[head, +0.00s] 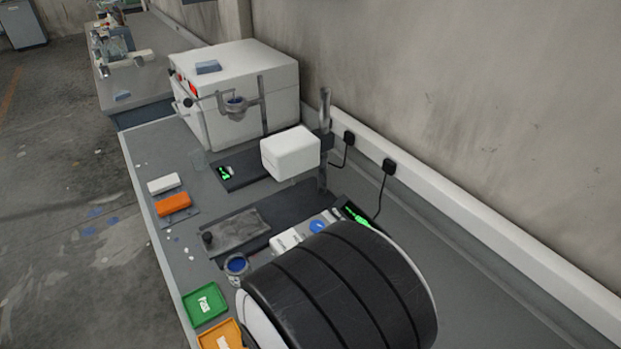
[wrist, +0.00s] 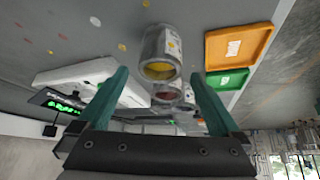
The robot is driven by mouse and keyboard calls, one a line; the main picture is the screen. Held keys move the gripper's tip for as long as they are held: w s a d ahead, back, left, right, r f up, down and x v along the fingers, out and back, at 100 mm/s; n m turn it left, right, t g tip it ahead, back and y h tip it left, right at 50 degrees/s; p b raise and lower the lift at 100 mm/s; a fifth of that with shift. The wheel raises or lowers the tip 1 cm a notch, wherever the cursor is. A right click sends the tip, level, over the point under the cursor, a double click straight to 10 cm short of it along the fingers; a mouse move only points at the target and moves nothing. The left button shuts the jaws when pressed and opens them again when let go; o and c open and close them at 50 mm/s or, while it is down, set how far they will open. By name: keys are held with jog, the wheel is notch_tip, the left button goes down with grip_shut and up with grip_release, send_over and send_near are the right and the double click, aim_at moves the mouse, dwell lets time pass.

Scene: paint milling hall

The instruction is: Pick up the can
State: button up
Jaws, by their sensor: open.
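In the wrist view, a grey metal can with yellow inside its mouth (wrist: 160,52) lies in line with the gap between my fingers, apparently beyond the fingertips. A second can with a reddish-brown mouth (wrist: 167,92) and another can (wrist: 187,94) show behind it, partly overlapped. My gripper (wrist: 159,73) is open, with its two green fingers spread wide and nothing clearly held between them. In the head view, a can with blue in its mouth (head: 237,265) stands on the bench; my gripper is not seen there. I cannot tell which can the task means.
A green tray (head: 205,304) and an orange tray (head: 222,338) lie near the bench's front edge. A grey plate (head: 238,230), an orange block (head: 174,204) and a white block (head: 163,184) lie farther along. A large white machine (head: 250,75) stands at the back.

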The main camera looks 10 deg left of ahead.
jog(key=x, duration=0.6)
jog(key=shift+w+a+f, duration=0.1)
jog(key=shift+w+f, duration=0.1)
jog(key=shift+f, duration=0.15)
jog(key=c, duration=1.5)
jog(key=shift+r, duration=0.2)
